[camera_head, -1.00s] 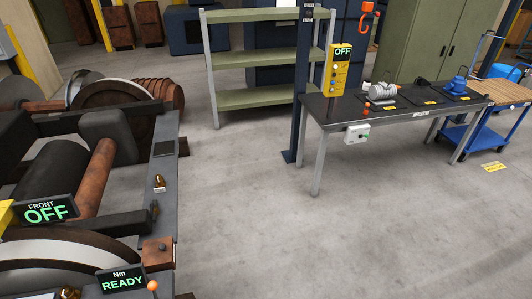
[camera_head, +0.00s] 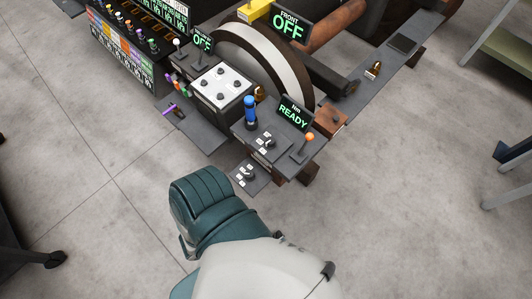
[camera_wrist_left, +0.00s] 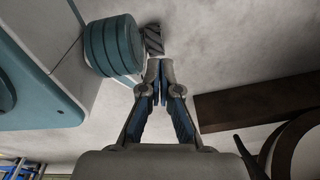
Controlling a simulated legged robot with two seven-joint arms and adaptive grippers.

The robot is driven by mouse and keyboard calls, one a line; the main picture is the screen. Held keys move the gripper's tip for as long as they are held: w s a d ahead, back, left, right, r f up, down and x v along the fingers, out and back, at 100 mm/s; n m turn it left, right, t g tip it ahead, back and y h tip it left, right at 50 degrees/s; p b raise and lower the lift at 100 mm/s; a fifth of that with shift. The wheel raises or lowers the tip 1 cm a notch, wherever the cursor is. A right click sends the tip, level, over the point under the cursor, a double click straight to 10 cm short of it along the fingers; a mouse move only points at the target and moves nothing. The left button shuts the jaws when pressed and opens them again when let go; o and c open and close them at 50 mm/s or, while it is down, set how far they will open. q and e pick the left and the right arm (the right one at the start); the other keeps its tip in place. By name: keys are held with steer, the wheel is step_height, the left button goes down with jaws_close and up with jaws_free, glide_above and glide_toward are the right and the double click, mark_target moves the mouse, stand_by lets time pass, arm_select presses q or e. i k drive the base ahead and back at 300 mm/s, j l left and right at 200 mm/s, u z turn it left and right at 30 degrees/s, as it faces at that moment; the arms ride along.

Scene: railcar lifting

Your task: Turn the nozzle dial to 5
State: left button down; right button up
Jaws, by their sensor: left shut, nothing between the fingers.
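In the head view, a small black dial (camera_head: 246,174) with white labels sits on the low front shelf of the machine. Another dark knob (camera_head: 267,141) with white labels sits on the panel above it. The labels are too small to read, so I cannot tell which is the nozzle dial. In the left wrist view my left gripper (camera_wrist_left: 158,78) is shut and empty, over bare floor and away from the dials. I cannot make it out in the head view. My right gripper is not in view.
A READY display (camera_head: 293,116), an orange-tipped lever (camera_head: 309,137), a blue-handled lever (camera_head: 250,113) and a white-topped box (camera_head: 220,87) crowd around the dials. A rack of coloured tools (camera_head: 137,45) stands at upper left. The floor in front is clear apart from parts of my body.

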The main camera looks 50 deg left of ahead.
mark_target(249, 175)
steer(key=u, duration=1.6)
